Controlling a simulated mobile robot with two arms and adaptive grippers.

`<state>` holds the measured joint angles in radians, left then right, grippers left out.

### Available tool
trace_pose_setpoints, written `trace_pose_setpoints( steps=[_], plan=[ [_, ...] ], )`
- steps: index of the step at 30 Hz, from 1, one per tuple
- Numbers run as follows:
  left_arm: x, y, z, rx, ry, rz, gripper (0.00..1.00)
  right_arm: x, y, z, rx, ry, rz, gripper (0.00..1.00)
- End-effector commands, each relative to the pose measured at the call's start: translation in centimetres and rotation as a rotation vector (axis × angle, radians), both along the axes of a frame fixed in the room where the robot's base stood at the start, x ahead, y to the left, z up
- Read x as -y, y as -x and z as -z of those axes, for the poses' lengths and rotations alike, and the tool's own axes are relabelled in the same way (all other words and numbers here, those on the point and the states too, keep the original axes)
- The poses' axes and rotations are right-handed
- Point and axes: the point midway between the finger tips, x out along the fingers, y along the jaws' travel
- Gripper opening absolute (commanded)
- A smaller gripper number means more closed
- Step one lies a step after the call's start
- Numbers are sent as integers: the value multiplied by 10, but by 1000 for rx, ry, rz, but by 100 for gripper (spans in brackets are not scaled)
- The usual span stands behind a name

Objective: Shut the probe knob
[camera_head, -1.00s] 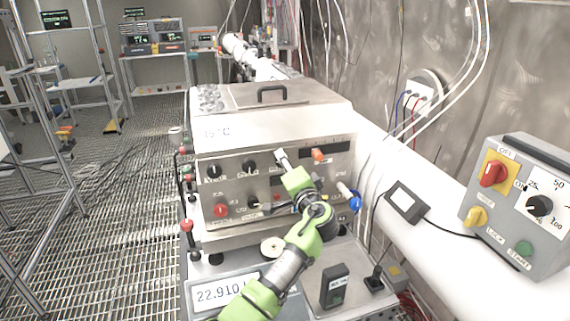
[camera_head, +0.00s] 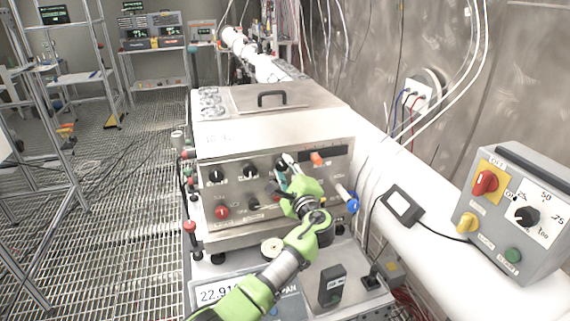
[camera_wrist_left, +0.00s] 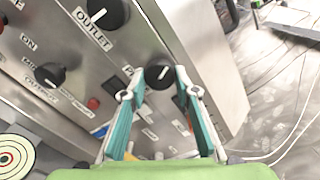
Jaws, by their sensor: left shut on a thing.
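The probe knob (camera_wrist_left: 158,73) is a round black knob with a white pointer line on a grey steel panel. Its label is mostly hidden, with only a first "P" showing beside my finger. My left gripper (camera_wrist_left: 158,79) has its two teal fingers on either side of the knob and is shut on it. In the head view my left gripper (camera_head: 284,172) reaches up to the front panel of the steel box (camera_head: 235,137), and the knob there is mostly covered by the fingers. My right gripper is not in view.
The outlet knob (camera_wrist_left: 107,12) and another black knob (camera_wrist_left: 50,75) are nearby on the panel. An orange knob (camera_head: 318,159) and a blue-ended valve (camera_head: 352,204) are right of my gripper. A grey control box (camera_head: 515,215) stands at the right.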

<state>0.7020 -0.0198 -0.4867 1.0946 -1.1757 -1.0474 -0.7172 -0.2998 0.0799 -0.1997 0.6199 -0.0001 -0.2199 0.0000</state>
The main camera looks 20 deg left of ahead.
Motion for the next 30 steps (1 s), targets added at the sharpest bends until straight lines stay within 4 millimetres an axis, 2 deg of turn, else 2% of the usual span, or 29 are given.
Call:
trace_pose_setpoints(
  steps=[1, 15, 30],
  plan=[
    [-2, -1, -9, -17, -42, -2, 7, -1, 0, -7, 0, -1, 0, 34],
    [-3, -1, -8, -202, -320, -4, 7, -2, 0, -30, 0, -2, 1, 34],
    [-3, -1, -7, -253, -398, -5, 7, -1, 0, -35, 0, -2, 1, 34]
  ],
)
